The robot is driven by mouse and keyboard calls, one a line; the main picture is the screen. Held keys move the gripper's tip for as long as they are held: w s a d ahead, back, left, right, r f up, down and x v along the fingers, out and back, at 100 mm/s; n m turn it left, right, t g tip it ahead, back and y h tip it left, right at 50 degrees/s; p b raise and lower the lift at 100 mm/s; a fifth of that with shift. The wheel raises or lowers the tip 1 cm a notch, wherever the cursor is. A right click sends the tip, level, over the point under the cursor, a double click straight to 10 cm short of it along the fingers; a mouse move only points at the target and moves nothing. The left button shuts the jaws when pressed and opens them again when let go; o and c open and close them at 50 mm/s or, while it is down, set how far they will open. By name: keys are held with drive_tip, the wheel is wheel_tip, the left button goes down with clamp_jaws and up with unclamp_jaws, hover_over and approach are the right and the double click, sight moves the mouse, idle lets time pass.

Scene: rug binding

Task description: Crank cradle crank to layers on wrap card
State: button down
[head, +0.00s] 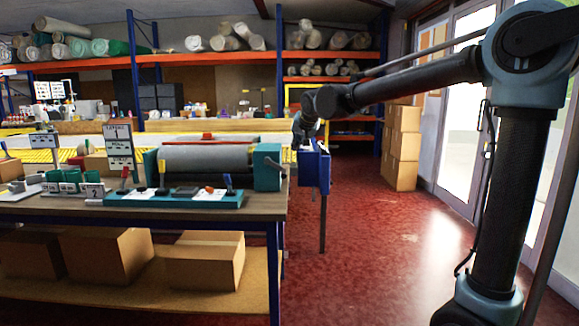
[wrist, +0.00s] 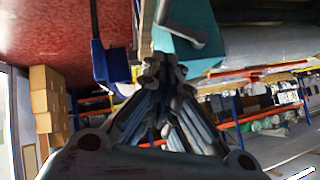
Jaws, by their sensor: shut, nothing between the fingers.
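The roll cradle holds a grey roll (head: 205,159) on the left bench. Its teal end block (head: 267,168) is at the right end of the bench, with a grey crank (head: 283,166) on its outer side. In the wrist view the crank arm (wrist: 180,36) lies across the teal block (wrist: 200,18), just beyond the fingertips. My gripper (head: 299,146) is near the bench's right end, above and beside the crank. Its fingers (wrist: 163,68) are shut and empty; contact with the crank cannot be told. A white card (head: 119,146) with print, likely the wrap card, stands behind the bench tools; its lower text is unreadable.
A blue bin (head: 315,168) on a post stands right beside my gripper, also in the wrist view (wrist: 110,66). A teal tool tray (head: 175,198) lies in front of the roll. Cardboard boxes (head: 402,145) stack by the door. The red floor to the right is clear.

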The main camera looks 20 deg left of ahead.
drive_tip(key=s+f+x, duration=0.2)
drive_tip(key=x, duration=1)
drive_tip(key=shift+f, duration=0.2)
drive_tip(key=shift+w, duration=0.15)
